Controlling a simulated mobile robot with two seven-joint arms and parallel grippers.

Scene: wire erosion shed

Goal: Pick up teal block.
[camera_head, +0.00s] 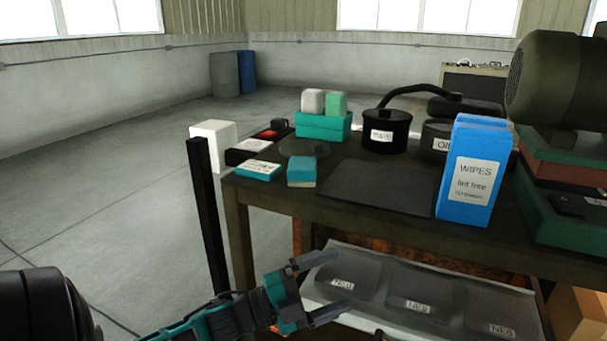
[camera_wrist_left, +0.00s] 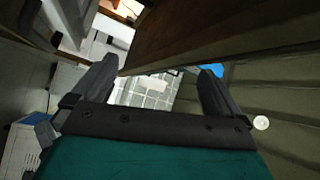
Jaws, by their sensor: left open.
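A small teal block (camera_head: 301,171) with a paler front face sits near the front left edge of the dark workbench (camera_head: 395,228). A flatter teal piece with a white label (camera_head: 259,170) lies just left of it. My left gripper (camera_head: 335,283) is open and empty, below the bench top and in front of it, near the lower tray. In the left wrist view the two fingers (camera_wrist_left: 160,68) are spread with nothing between them. I cannot make out the teal block in that view. My right gripper is not in view.
A dark mat (camera_head: 378,188) lies right of the block, and a blue wipes box (camera_head: 472,172) stands beyond it. Behind are a teal tray (camera_head: 323,127) holding white and green blocks, and a black pot (camera_head: 385,132). A black post (camera_head: 208,215) stands at the bench's left.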

